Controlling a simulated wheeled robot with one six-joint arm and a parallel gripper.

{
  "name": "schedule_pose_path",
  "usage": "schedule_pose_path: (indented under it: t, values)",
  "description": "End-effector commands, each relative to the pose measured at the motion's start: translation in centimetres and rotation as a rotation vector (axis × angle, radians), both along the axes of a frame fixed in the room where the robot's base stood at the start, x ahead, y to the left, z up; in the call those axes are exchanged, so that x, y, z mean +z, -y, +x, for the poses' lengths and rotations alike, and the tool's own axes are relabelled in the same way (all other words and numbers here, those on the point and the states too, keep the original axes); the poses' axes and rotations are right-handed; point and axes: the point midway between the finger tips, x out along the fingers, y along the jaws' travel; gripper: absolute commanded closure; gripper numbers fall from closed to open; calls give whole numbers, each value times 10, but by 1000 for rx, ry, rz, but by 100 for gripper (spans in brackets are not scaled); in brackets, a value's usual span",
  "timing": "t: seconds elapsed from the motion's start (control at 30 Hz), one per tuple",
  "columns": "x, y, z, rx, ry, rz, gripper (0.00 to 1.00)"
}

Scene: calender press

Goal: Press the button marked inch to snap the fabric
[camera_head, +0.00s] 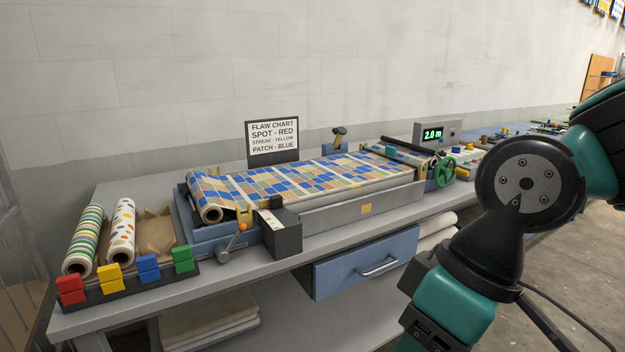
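The patterned fabric (315,177) in blue, orange and cream checks lies flat along the bed of the press, with a rolled end at its left. A grey box (285,240) with a black knob and a pale label strip stands at the press's front; the strip's lettering is too small to read. A display box (451,131) reading 2.0 m stands behind the right end. No button marked inch can be made out. My arm fills the right side of the view; my gripper is not in view.
A green handwheel (444,171) is at the press's right end. A lever with an orange knob (242,227) sticks out at the front left. Two fabric rolls and coloured blocks (148,267) are at the left. A flaw chart (273,137) stands behind. A blue drawer (340,268) is below the tabletop.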

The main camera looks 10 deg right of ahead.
Motion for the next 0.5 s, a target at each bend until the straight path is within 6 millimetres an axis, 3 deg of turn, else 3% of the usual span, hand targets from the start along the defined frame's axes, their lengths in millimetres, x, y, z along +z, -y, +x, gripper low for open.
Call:
schedule_pose_path:
  t: [0.1,0.27,0.5]
  values:
    - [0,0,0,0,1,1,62]
    - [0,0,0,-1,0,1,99]
    - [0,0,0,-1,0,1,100]
